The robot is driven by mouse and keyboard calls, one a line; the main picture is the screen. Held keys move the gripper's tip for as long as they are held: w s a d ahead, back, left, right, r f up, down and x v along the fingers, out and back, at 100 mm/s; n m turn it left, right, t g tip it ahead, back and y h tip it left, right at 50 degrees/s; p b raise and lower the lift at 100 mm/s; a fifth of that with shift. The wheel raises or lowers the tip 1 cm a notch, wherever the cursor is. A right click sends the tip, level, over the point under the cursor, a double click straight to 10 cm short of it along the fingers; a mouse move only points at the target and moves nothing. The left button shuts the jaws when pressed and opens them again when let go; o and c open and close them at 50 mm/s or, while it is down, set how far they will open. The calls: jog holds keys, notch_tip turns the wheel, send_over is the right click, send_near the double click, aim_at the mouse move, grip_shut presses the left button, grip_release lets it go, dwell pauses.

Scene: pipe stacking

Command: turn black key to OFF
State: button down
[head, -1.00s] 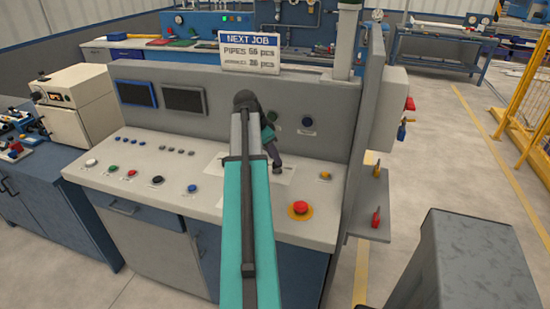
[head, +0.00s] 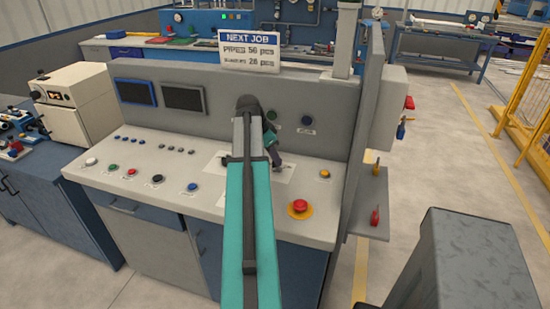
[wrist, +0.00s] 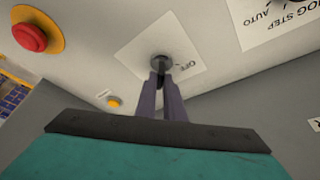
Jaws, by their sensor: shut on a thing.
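The black key (wrist: 161,72) stands in a round dark switch on a white label plate (wrist: 135,50) in the wrist view. The printed word OFF is just right of the switch there. My gripper (wrist: 160,82) is shut on the key, with a purple-grey finger on either side of it. The fingers cover part of the key, so I cannot tell its exact angle. In the head view my gripper (head: 279,164) reaches down to the light console top, right of my arm. The key itself is hidden there.
A red mushroom button on a yellow base (head: 300,206) and a small orange button (head: 325,174) sit right of the key area. Several buttons line the console to the left. An upright grey panel (head: 230,98) stands behind, and a side wall (head: 362,130) closes the right.

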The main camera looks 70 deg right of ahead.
jog(key=shift+s+a+n, duration=0.1)
jog(key=shift+n, duration=0.3)
jog(key=n, duration=0.2)
jog(key=n+t, duration=0.1)
jog(key=shift+s+n+t+h, duration=0.15)
jog(key=shift+n+t+h, duration=0.15)
jog(key=shift+n+h, duration=0.1)
jog(key=n+t, duration=0.1)
jog(key=n, duration=0.1)
jog(key=n+t, duration=0.1)
jog(key=n, duration=0.2)
jog(key=shift+s, duration=0.2)
jog(key=n, duration=0.2)
jog(key=n+t, duration=0.1)
jog(key=n, duration=0.1)
jog(key=shift+s+n+t+p, duration=0.1)
jog(key=shift+n+t+p, duration=0.2)
jog(key=shift+p, duration=0.05)
jog(key=shift+d+n+t+y, duration=0.1)
jog(key=shift+n+t+y, duration=0.2)
jog(key=shift+n, duration=0.65)
jog(key=shift+d+n+t+y, duration=0.1)
jog(key=shift+n+t+y, duration=0.15)
jog(key=shift+n, duration=0.7)
jog(key=c, duration=1.9)
grip_release()
jog(key=shift+o, duration=0.2)
